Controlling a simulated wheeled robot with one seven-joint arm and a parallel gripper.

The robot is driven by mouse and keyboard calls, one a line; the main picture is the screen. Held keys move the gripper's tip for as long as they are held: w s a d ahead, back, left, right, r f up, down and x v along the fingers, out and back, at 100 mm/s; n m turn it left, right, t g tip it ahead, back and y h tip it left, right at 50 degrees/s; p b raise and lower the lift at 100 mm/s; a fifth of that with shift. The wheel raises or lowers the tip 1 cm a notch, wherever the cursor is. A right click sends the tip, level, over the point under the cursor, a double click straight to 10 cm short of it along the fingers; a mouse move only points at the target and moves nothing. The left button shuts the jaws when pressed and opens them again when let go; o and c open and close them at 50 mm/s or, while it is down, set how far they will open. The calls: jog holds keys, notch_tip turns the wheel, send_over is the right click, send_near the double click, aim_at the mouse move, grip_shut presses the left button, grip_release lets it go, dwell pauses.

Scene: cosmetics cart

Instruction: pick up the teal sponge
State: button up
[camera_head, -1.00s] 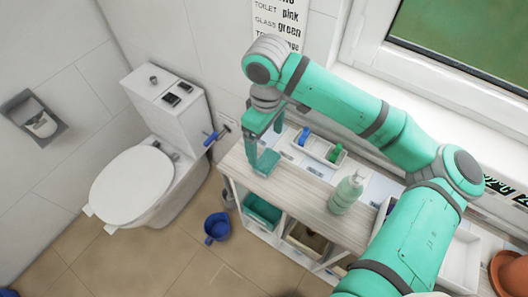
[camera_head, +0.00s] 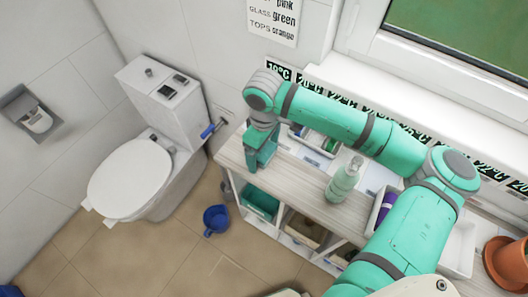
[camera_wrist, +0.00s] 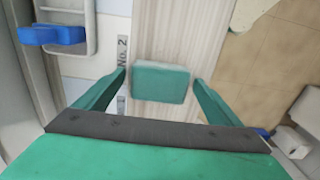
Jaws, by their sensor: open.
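The teal sponge (camera_wrist: 161,83) is a rounded block lying on the pale wooden cart top, seen from above in the wrist view. My gripper (camera_wrist: 162,80) is open, with one finger on the left and one on the right of the sponge. A gap shows between the sponge and each finger. In the head view my gripper (camera_head: 258,165) hangs low over the left end of the cart top. There the sponge cannot be told apart from the teal fingers.
A white tray (camera_wrist: 90,20) with a blue item (camera_wrist: 52,35) lies beside the sponge. A green pump bottle (camera_head: 343,182) stands on the cart top (camera_head: 300,190) to the right. The toilet (camera_head: 135,180) is left of the cart, and a blue cup (camera_head: 216,219) is on the floor.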

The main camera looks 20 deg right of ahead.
jog(key=c, duration=1.1)
jog(key=shift+w, duration=0.1)
jog(key=shift+c, duration=0.2)
